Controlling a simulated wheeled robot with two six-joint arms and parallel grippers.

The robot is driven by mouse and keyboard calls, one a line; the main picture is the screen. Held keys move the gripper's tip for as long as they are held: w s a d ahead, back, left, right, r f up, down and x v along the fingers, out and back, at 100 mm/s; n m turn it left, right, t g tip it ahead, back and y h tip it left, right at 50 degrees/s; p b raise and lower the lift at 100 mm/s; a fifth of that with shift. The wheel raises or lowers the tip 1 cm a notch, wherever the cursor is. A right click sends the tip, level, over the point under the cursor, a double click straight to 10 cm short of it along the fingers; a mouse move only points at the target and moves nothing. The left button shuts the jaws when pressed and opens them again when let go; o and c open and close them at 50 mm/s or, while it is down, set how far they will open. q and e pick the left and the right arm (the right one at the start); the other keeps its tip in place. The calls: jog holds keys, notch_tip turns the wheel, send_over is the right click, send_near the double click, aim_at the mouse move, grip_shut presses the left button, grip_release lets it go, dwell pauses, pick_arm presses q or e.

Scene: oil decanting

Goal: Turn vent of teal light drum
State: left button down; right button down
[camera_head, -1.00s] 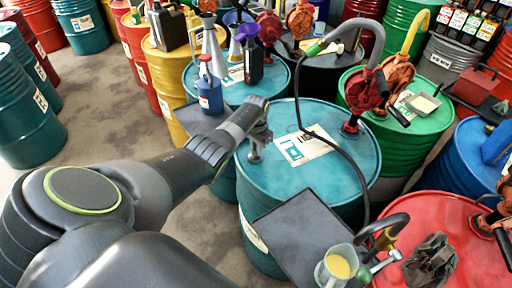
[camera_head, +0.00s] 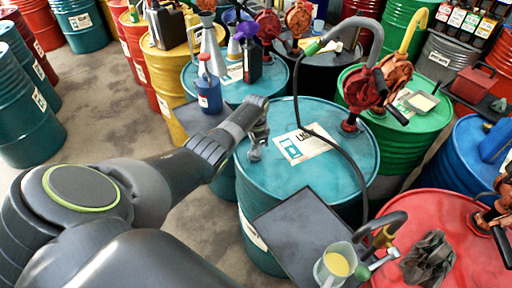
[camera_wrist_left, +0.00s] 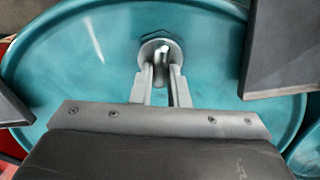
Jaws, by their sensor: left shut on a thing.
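The teal light drum (camera_head: 330,183) stands upright in the middle of the head view, with a white label on its lid. Its vent (camera_head: 254,153) is a small metal fitting near the left side of the lid. In the left wrist view the vent (camera_wrist_left: 160,47) is a round metal cap on a dark base. My left gripper (camera_head: 259,143) reaches down over the vent from the left. Its two fingers (camera_wrist_left: 161,75) are shut on the upright part of the vent. My right gripper does not show.
A dark flat tray (camera_head: 300,235) overlaps the drum's front edge. A jug of yellow oil (camera_head: 335,266) stands at its right end.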

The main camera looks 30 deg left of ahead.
pick_arm(q)
jog(key=shift+w+r, duration=0.1)
jog(key=c, duration=1.4)
grip_release()
jog(key=shift+r, duration=0.25)
notch_tip(320, 180, up, 17)
jog(key=b, duration=0.2)
jog(key=shift+f, duration=0.15)
